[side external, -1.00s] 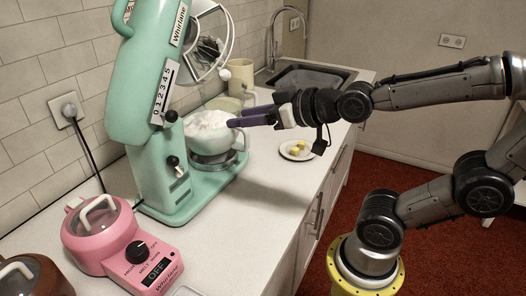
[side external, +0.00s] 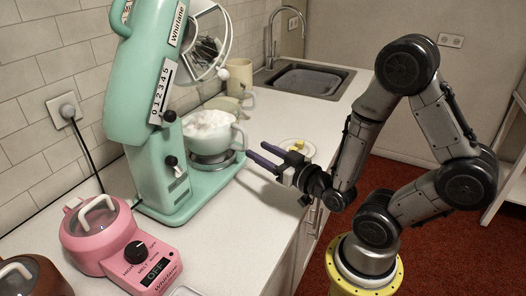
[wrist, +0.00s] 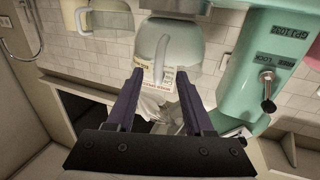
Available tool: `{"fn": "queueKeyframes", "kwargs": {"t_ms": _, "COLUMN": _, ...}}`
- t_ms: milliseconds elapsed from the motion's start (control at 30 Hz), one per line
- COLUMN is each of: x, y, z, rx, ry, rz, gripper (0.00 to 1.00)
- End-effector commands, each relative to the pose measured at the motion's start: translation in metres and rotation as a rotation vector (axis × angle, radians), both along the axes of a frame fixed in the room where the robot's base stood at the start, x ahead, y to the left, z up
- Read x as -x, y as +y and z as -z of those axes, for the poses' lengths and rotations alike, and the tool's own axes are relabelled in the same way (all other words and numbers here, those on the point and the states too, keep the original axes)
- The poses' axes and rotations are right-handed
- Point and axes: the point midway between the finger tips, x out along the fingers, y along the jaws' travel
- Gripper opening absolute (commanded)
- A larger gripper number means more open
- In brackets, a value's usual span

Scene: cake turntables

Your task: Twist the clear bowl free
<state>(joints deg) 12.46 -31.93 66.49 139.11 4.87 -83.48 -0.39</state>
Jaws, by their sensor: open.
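The clear bowl (side external: 222,139), pale and filled with white froth, sits upright on the base of the green stand mixer (side external: 160,180), under the raised mixer head. In the wrist view the bowl (wrist: 182,52) is straight ahead, with its handle (wrist: 163,48) facing me. My gripper (side external: 257,150) is open and empty, to the right of the bowl and lower than its rim. In the wrist view its purple fingers (wrist: 160,74) are spread, with the handle just beyond and between the tips. I see no contact. A lever (wrist: 268,88) marked as a lock is on the mixer.
A small plate (side external: 310,150) with yellow pieces stands behind my gripper, near the counter's edge. A cream mug (side external: 241,72) and a sink (side external: 322,76) are farther back. A pink appliance (side external: 115,238) is at front left. The counter in front of my gripper is clear.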

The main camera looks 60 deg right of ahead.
Motion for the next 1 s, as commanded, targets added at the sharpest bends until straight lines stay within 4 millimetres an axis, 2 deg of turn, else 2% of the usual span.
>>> {"fn": "queueKeyframes", "kwargs": {"t_ms": 400, "x": -0.041, "y": -0.014, "z": -0.002, "rx": 0.000, "ry": -0.004, "rz": 0.004, "gripper": 0.52}}
{"fn": "queueKeyframes", "kwargs": {"t_ms": 767, "x": -0.047, "y": -0.016, "z": -0.002, "rx": 0.000, "ry": -0.004, "rz": 0.004, "gripper": 0.52}}
{"fn": "queueKeyframes", "kwargs": {"t_ms": 1000, "x": -0.047, "y": -0.016, "z": -0.002, "rx": 0.000, "ry": -0.004, "rz": 0.003, "gripper": 0.11}}
